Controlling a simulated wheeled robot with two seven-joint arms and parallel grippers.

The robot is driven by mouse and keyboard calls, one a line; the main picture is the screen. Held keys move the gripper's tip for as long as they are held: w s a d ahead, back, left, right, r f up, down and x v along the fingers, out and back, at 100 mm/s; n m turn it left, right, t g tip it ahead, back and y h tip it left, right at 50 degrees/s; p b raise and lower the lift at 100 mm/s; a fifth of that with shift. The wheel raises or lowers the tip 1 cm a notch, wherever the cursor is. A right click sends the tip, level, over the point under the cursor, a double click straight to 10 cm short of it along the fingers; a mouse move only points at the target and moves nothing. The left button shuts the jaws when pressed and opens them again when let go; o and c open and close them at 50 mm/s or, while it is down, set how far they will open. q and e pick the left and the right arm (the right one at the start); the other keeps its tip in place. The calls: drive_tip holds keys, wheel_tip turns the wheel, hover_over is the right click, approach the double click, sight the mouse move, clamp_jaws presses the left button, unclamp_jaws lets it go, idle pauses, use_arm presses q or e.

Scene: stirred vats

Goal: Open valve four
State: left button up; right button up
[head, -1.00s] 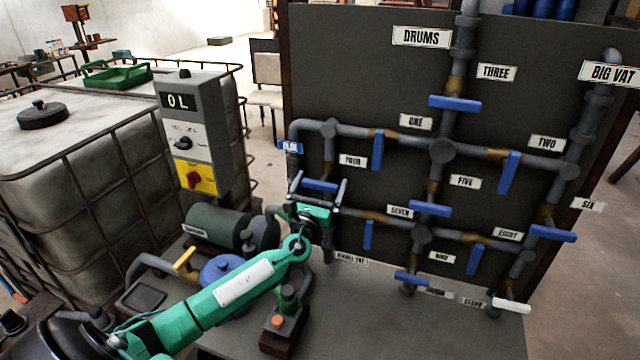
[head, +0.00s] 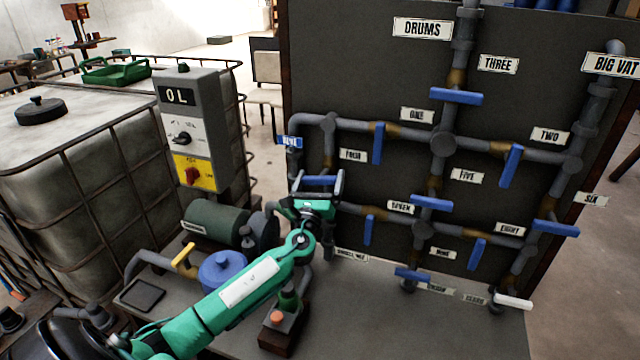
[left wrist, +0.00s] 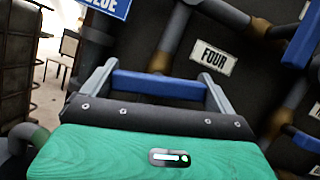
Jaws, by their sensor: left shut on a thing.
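The valve four handle is a blue bar (head: 320,181) lying level across its upright pipe, below and left of the label FOUR (head: 353,155). My left gripper (head: 319,183) is at this handle, with its two grey fingers at the bar's left and right ends, shut on it. In the left wrist view the blue handle (left wrist: 158,86) spans the space between the fingers, and the brass valve body (left wrist: 160,59) and the label FOUR (left wrist: 213,57) show behind. My right gripper is not in view.
The panel (head: 375,35) carries more pipes and blue handles, such as valve one (head: 377,144) and valve seven (head: 368,230). A control box (head: 190,130) reads "0 L". A blue pump (head: 222,272) and a button box (head: 283,328) sit by my left arm.

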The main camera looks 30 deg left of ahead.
use_arm(q)
drive_tip(key=n+y, duration=0.1)
drive_tip(key=n, duration=0.1)
drive_tip(key=n+g+y+b, duration=0.1)
drive_tip(key=n, duration=0.2)
drive_tip(key=shift+f+g, duration=0.1)
drive_tip(key=shift+g, duration=0.2)
drive_tip(key=n+g, duration=0.1)
drive_tip(key=n, duration=0.1)
drive_tip(key=n+y, duration=0.1)
drive_tip(key=n, duration=0.2)
drive_tip(key=shift+g+y, duration=0.3)
drive_tip(key=shift+g, duration=0.1)
drive_tip(key=n+g+p, duration=0.1)
drive_tip(key=n, duration=0.3)
drive_tip(key=shift+g, duration=0.4)
drive_tip(key=shift+n+g+p, duration=0.7)
drive_tip(key=shift+n+p, duration=0.2)
drive_tip(key=shift+n, duration=1.5)
drive_tip(key=o, duration=0.7)
drive_tip(key=shift+a, duration=0.1)
